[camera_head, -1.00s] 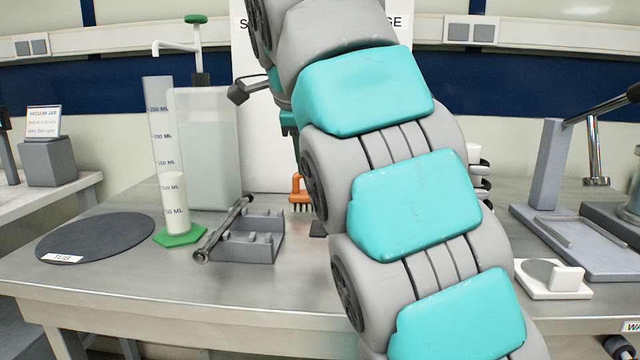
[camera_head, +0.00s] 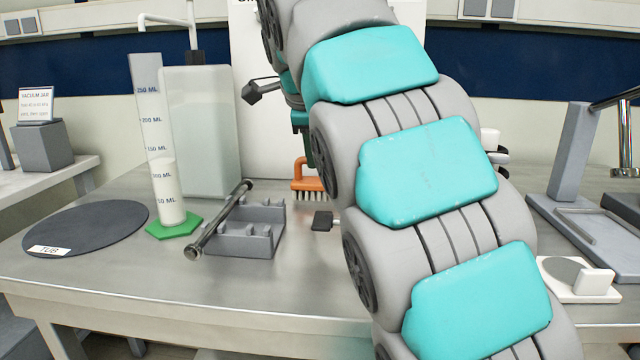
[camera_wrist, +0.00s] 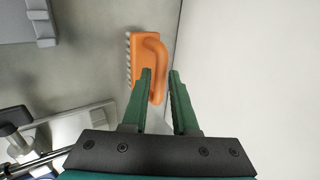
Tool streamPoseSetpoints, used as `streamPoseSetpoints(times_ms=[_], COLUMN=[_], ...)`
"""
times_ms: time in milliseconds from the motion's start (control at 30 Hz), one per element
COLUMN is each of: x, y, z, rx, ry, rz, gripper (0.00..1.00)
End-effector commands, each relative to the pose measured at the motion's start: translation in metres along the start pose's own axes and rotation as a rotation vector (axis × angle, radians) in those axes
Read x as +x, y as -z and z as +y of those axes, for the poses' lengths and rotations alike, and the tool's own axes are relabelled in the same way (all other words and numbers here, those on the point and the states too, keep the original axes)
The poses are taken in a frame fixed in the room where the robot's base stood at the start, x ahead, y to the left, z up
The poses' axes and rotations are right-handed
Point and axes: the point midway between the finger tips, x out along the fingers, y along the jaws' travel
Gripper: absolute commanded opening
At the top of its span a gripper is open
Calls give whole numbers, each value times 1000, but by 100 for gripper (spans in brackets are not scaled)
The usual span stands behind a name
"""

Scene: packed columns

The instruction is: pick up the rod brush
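An orange brush (camera_head: 308,179) with a looped handle and pale bristles stands on the metal bench behind my arm; its right side is hidden by the arm. In the wrist view the brush (camera_wrist: 150,62) lies just ahead of my gripper (camera_wrist: 160,74), bristles toward the left. The two green fingers are apart. The handle shows near and partly between the fingertips, with the left finger overlapping it in the picture. I cannot tell whether they touch.
A grey rack (camera_head: 250,235) with a metal rod (camera_head: 218,220) leaning on it stands left of the brush. A graduated cylinder (camera_head: 164,150), a translucent tank (camera_head: 203,130) and a dark round pad (camera_head: 85,228) are farther left. A white panel (camera_wrist: 230,60) rises beside the brush.

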Motion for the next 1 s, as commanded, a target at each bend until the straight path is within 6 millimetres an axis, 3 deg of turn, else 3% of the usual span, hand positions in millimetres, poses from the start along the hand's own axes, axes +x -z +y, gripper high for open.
streamPoseSetpoints(times_ms=[300, 533, 800, 1000], x=[34, 35, 35, 35], y=[1, 1, 1, 1], z=[-1, -1, -1, -1], rx=[0, 0, 0, 0], ry=[0, 1, 2, 2], rz=[0, -1, -1, -1], gripper=[27, 27, 0, 0])
